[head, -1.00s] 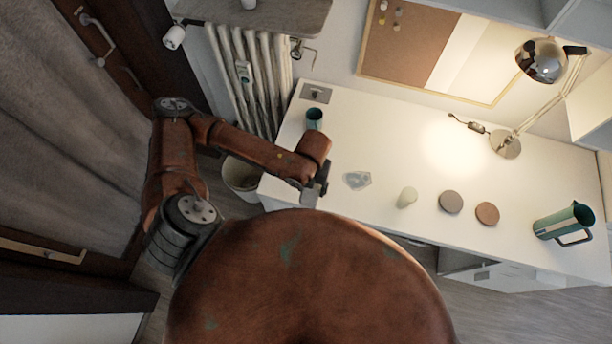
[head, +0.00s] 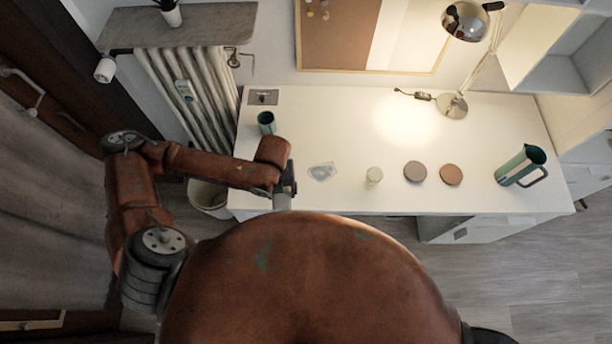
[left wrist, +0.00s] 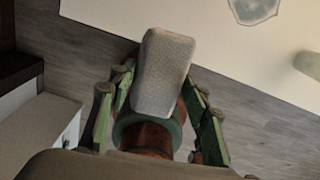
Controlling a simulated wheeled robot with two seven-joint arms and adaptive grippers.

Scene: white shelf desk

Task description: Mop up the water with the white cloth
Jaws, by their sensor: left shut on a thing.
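The water (head: 322,171) is a small clear puddle near the front edge of the white desk (head: 330,120). It also shows at the top of the left wrist view (left wrist: 253,8). My left gripper (head: 287,188) is at the desk's front edge, left of the puddle and apart from it. In the left wrist view it is shut on the white cloth (left wrist: 162,75), which looks pale, textured and folded between the fingers. In the head view only a small pale piece of the cloth (head: 282,203) shows below the gripper. My right gripper is out of view.
A teal cup (head: 266,122) stands at the back left. Right of the puddle are a pale cup (head: 374,176), a grey disc (head: 415,171), a brown disc (head: 451,174) and a green jug (head: 521,165). A lamp (head: 454,104) stands at the back. A bin (head: 208,198) is left of the desk.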

